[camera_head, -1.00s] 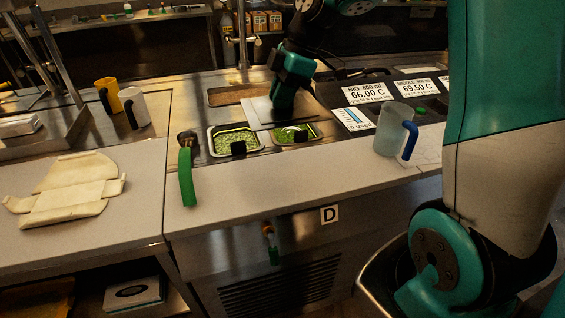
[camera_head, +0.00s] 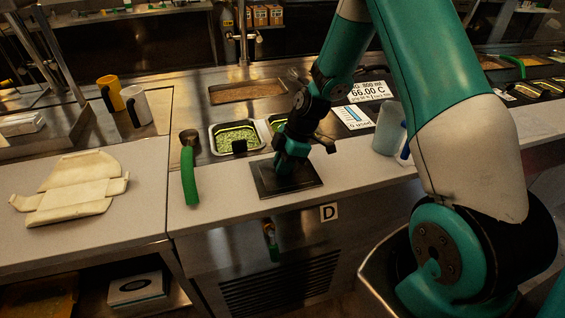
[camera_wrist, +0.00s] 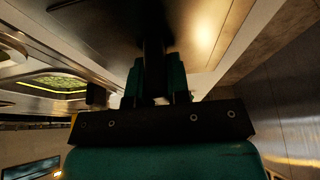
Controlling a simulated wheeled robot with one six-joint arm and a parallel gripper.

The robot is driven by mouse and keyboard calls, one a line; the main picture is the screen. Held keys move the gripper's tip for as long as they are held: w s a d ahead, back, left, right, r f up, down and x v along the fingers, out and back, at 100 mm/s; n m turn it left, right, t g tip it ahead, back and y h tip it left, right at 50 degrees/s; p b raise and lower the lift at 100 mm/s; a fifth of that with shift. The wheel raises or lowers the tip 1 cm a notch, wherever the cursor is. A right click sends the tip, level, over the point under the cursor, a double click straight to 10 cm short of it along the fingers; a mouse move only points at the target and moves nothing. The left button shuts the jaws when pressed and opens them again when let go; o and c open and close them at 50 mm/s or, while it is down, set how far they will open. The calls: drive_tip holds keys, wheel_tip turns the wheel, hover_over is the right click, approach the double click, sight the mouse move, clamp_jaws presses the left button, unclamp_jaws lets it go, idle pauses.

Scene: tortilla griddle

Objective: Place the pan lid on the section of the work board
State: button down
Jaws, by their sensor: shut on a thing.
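The pan lid (camera_head: 268,187) is a flat, dark, square metal plate in the head view. It is at the light work board (camera_head: 225,190), close to its front edge and above the D label. My gripper (camera_head: 286,172) is over the middle of the lid, shut on its handle; the handle is mostly hidden by the fingers. I cannot tell whether the lid touches the board or hovers just above it. In the wrist view, my gripper (camera_wrist: 156,75) reaches to the lid's shiny metal face (camera_wrist: 205,30).
Behind the lid are pans of green food (camera_head: 235,136), one partly hidden by my arm. A green-handled tool (camera_head: 189,180) lies left of the lid. A clear jug (camera_head: 389,128) stands to the right. A folded beige cloth-like piece (camera_head: 75,187) lies far left.

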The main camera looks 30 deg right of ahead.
drive_tip(key=shift+f, duration=0.1)
drive_tip(key=shift+f, duration=0.15)
drive_tip(key=c, duration=1.1)
unclamp_jaws()
drive_tip(key=b+v, duration=0.2)
drive_tip(key=v, duration=1)
drive_tip(key=s+a+r+m, duration=0.2)
drive_tip(key=s+a+r, duration=0.25)
drive_tip(key=a, duration=0.25)
drive_tip(key=s+a+r+m, duration=0.2)
drive_tip(key=s+a+r, duration=0.1)
drive_tip(key=s+a, duration=0.3)
drive_tip(key=s+a+r+m, duration=0.1)
drive_tip(key=s+a+m, duration=0.1)
drive_tip(key=s, duration=0.4)
drive_tip(key=s+a+r+m+g, duration=0.1)
drive_tip(key=s+a, duration=0.4)
drive_tip(key=s, duration=0.1)
drive_tip(key=shift+a+r+m, duration=0.25)
drive_tip(key=shift+a+m, duration=0.1)
drive_tip(key=shift+m, duration=0.05)
